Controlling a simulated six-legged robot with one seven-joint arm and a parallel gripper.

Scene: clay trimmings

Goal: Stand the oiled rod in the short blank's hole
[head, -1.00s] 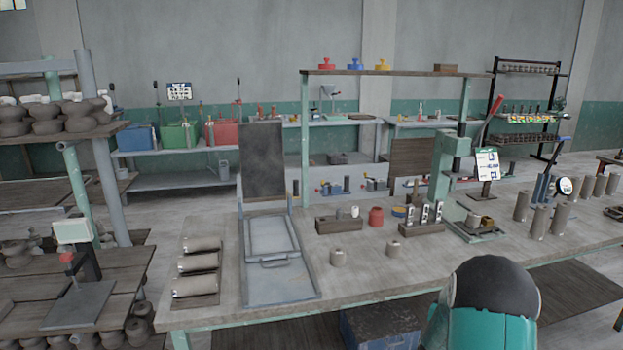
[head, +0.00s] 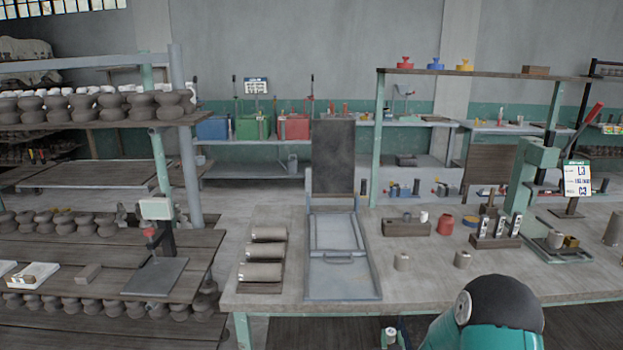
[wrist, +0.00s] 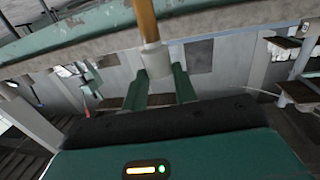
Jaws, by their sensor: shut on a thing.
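In the wrist view, my gripper (wrist: 160,88) has its two green fingers closed on a pale grey cylindrical end. An ochre rod (wrist: 148,22) runs up from that end to the top edge; I take this to be the oiled rod. Two short grey cylinders with dark tops stand apart on the table (head: 430,287) in the head view, a left one (head: 402,261) and a right one (head: 462,259). Which is the short blank I cannot tell. In the head view, my arm's rounded teal and black part fills the lower right, and my fingers cannot be made out.
A hinged grey frame (head: 341,287) with an upright dark board lies left of the cylinders. Three thick rolls (head: 262,252) lie beyond it. A dark block (head: 405,227), a red jar (head: 446,224) and a rack with labelled posts (head: 494,240) stand behind. The table's front strip is clear.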

